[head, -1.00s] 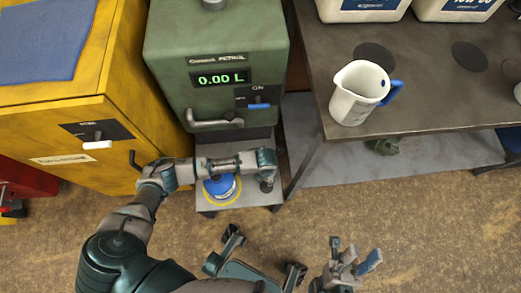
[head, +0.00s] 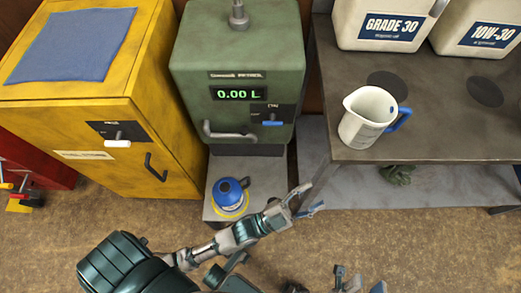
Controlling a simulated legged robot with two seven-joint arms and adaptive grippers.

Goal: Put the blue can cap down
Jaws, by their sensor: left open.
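The blue can (head: 229,196) stands upright on a yellow ring on the low grey stand in front of the green petrol dispenser. A small dark knob shows at its upper right; I cannot make out a separate blue cap. My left gripper (head: 308,199) is to the right of the can, clear of it, near the table's front left leg. Its fingers are apart and I see nothing between them. My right gripper (head: 359,281) is at the bottom edge, mostly cut off, so its jaws and anything in them cannot be judged.
The green dispenser (head: 238,60) reads 0.00 L. A yellow cabinet (head: 165,110) stands left of it. The dark table (head: 440,125) at right holds a white jug (head: 364,121) with a blue handle and two oil canisters (head: 384,30). The grey stand (head: 216,171) has little free room.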

